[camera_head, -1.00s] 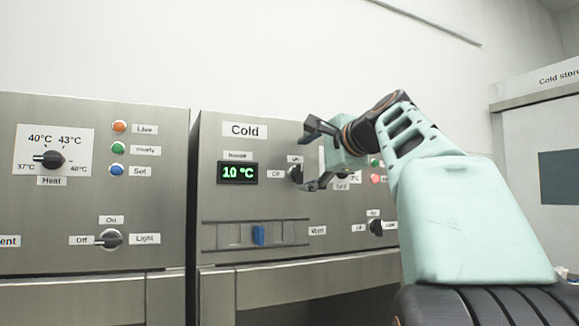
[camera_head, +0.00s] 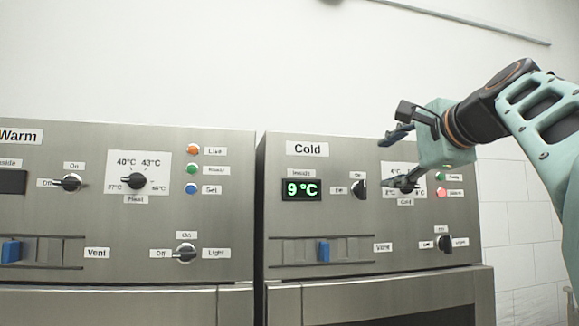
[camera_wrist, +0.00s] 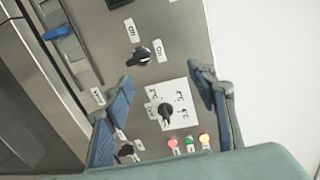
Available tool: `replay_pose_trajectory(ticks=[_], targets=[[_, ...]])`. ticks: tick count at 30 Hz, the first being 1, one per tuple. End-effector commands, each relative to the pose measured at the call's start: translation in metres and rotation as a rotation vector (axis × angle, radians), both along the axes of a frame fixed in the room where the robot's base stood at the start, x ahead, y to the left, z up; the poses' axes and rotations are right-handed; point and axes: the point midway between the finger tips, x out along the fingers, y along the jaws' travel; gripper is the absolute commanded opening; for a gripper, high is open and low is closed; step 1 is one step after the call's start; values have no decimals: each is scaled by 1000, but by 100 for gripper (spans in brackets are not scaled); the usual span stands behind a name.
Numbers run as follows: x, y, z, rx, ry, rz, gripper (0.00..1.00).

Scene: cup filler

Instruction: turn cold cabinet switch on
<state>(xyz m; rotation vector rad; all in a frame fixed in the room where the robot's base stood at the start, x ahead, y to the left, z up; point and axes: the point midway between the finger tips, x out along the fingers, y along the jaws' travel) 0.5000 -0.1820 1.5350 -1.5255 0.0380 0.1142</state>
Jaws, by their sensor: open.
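The cold cabinet (camera_head: 290,220) stands at the right in the head view. Its black switch (camera_head: 359,189) has an "Off" label on its left and an "On" label above. The knob's handle stands upright, in line with "On". The switch also shows in the wrist view (camera_wrist: 138,56), its handle lying toward "On". The display (camera_head: 301,189) is lit and reads 9 °C. My gripper (camera_head: 392,160) is open and empty, right of the switch and in front of the panel. In the wrist view the temperature dial (camera_wrist: 166,110) shows between the spread fingers; contact cannot be told.
The warm cabinet (camera_head: 100,220) stands on the left, with its own knobs and lights. Below the cold switch are a blue vent slider (camera_head: 323,250) and a light knob (camera_head: 444,243). Indicator lights (camera_head: 441,193) sit right of the dial.

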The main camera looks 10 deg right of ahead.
Motion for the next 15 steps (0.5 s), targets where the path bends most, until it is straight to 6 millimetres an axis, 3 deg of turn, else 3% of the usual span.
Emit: replay_pose_trajectory(ticks=[6,15], targets=[[-10,0,-1,0,0,0,52],[-11,0,0,0,1,1,52]])
